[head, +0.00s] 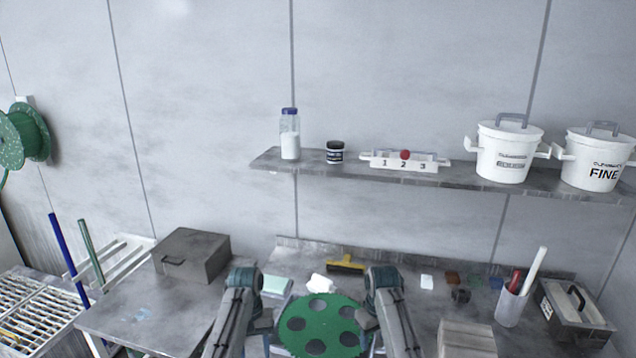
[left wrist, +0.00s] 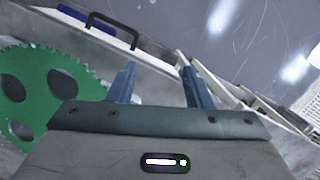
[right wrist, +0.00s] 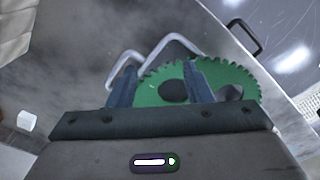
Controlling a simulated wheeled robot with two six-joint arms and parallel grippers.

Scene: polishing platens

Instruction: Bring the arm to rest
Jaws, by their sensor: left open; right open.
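My left gripper (left wrist: 158,85) is open and empty in the left wrist view, with its two blue fingers apart. My right gripper (right wrist: 158,85) is open in the right wrist view, its fingers apart in front of the green toothed disc (right wrist: 228,78), and nothing is between them. In the head view both my arms come up from the bottom edge, on either side of the green disc (head: 322,312) with its dark round holes. The fingertips are hard to make out in the head view.
A yellow-handled brush (head: 346,266) and a white crumpled cloth (head: 320,283) lie behind the disc. A grey box (head: 191,255) stands left, a white cup (head: 511,306) with tools and a grey case (head: 576,315) right. A shelf (head: 380,173) above holds bottles and white buckets (head: 503,155).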

